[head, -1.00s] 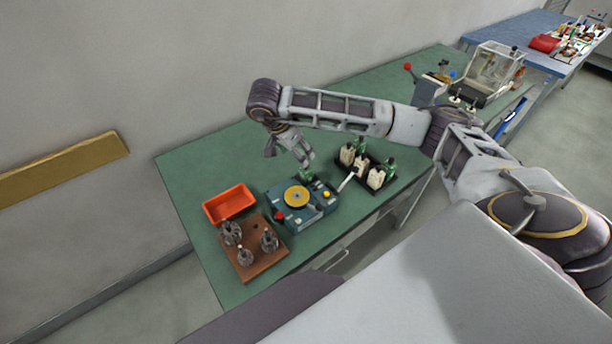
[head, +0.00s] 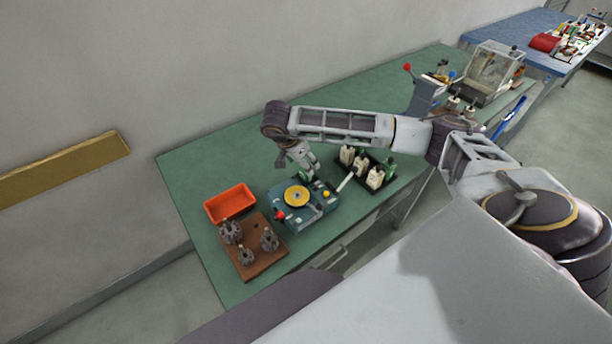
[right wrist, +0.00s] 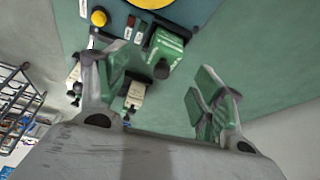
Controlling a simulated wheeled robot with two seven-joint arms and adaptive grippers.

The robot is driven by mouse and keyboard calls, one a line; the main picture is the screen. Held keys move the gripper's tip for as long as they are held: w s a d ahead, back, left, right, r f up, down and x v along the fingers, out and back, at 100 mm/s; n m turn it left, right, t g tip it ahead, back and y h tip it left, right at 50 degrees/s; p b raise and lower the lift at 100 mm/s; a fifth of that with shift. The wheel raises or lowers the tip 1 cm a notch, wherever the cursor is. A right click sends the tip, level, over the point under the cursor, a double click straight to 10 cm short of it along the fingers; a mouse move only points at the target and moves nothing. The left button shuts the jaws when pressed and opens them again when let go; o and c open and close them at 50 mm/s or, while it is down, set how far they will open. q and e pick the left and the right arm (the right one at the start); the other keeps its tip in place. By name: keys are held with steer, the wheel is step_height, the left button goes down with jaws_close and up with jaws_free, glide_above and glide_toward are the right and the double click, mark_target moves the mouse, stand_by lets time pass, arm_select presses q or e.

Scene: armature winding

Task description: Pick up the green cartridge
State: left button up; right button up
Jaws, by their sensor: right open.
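A green cartridge (right wrist: 168,48) with a pale label and a dark round knob shows in the right wrist view, at the edge of the blue winding machine (right wrist: 197,10). In the head view a small green part (head: 305,177) shows at the back of the machine, just below my right gripper (head: 306,164). The cartridge is ahead of the gap, nearer the left finger. My left gripper is out of view.
The black tray (head: 370,187) with white cartridges stands right of the machine. An orange bin (head: 230,203) and a brown board (head: 252,267) with several armatures are at left. A lever device (head: 424,92) and clear box (head: 493,70) are at the far right. The back of the green table is free.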

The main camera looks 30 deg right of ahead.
steer(key=shift+p+x, duration=0.7)
steer(key=shift+x, duration=1.9)
steer(key=shift+w, duration=0.2)
steer(key=c, duration=1.3)
